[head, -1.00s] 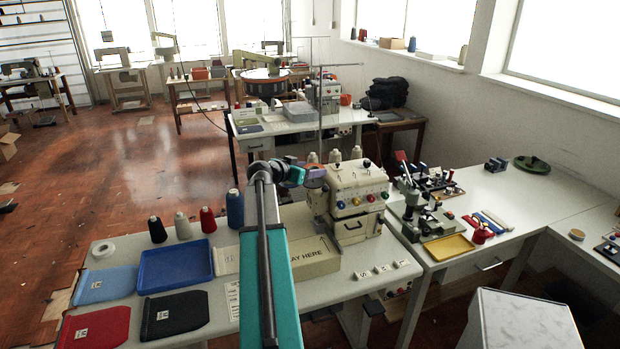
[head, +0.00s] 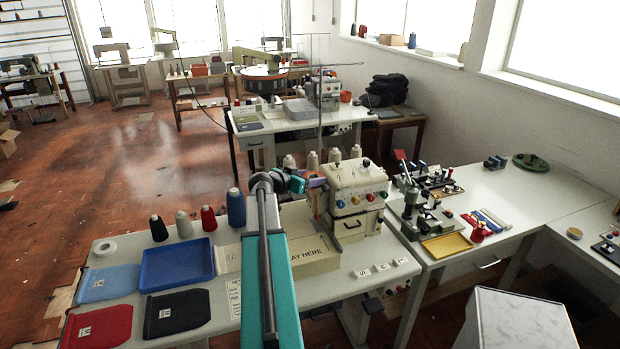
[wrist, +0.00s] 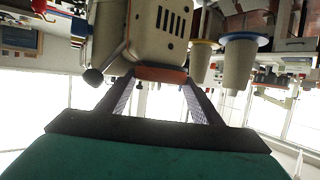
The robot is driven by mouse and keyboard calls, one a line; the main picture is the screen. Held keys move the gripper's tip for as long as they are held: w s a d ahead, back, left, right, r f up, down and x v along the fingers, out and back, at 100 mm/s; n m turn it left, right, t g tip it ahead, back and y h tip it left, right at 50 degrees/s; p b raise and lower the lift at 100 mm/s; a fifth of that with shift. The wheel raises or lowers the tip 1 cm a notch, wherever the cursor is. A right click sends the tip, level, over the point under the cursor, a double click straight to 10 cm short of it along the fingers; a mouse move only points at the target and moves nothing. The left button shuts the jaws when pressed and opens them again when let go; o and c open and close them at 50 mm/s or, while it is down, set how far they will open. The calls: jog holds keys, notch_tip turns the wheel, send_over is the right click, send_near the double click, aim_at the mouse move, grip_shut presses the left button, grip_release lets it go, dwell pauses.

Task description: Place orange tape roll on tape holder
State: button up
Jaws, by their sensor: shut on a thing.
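The orange tape roll (wrist: 160,75) shows in the wrist view as a narrow orange-brown band between my fingertips. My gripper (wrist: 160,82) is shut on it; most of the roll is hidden. In the head view my gripper (head: 318,183) is at the left front of the cream sewing machine (head: 358,190), above the "LAY HERE" bed. The machine's body (wrist: 158,35) also fills the upper middle of the wrist view, close behind the roll. I cannot tell whether they touch. I cannot make out the tape holder for certain in either view.
A white roll (head: 104,247), thread cones (head: 236,208), a blue tray (head: 177,264) and fabric pieces (head: 176,316) lie on the left of the table. A yellow tray (head: 446,246) and small tools are on the right table. Cones (head: 335,155) stand behind the machine.

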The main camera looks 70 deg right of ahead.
jog(key=o, duration=0.8)
jog(key=shift+c, duration=0.2)
jog(key=shift+r, duration=0.1)
jog(key=shift+a, duration=0.25)
jog(key=b+v, duration=0.3)
jog(key=v, duration=0.8)
jog(key=shift+a+r+b, duration=0.15)
jog(key=shift+a+b, duration=0.05)
jog(key=shift+b, duration=0.15)
jog(key=shift+w, duration=0.1)
